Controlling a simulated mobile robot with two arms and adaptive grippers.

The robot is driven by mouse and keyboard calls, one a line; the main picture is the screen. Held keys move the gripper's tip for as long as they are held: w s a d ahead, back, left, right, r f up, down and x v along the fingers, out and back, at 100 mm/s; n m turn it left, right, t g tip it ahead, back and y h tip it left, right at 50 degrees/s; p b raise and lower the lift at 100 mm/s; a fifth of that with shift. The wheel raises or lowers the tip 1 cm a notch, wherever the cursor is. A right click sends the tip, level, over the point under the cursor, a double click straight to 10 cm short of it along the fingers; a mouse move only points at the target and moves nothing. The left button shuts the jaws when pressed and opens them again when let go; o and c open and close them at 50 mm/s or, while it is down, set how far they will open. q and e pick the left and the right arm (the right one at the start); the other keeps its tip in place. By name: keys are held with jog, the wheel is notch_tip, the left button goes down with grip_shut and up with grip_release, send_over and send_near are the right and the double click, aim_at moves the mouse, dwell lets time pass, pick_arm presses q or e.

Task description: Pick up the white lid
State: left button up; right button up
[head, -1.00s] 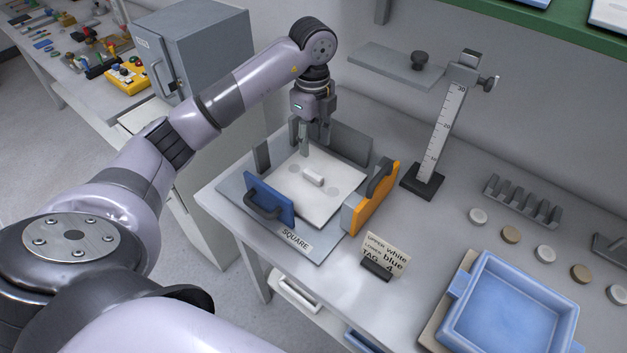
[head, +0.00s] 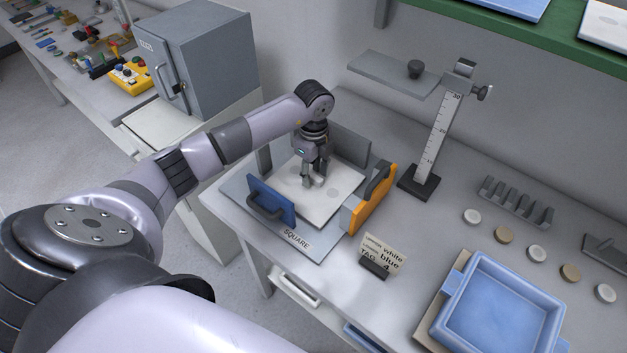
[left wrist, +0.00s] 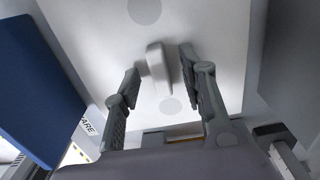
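The white lid (head: 322,206) is a flat square plate with a small raised white handle (left wrist: 159,68) and round grey marks. It lies in the square fixture marked SQUARE (head: 297,238), between a blue side plate (head: 270,199) and an orange one (head: 370,205). My left gripper (head: 313,184) points down over the lid's middle. In the left wrist view its fingers (left wrist: 160,78) are apart, one on each side of the handle, with a visible gap at least on the right. My right gripper is not in view.
A card (head: 383,253) reading upper white, lower blue stands in front of the fixture. A blue tray (head: 462,333) lies at the front right. A height gauge (head: 437,140) stands behind. A grey cabinet (head: 205,60) is at the back left.

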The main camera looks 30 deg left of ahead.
pick_arm(q)
jog(key=shift+c, duration=0.3)
grip_shut()
jog(key=shift+r, duration=0.1)
dwell(0.4)
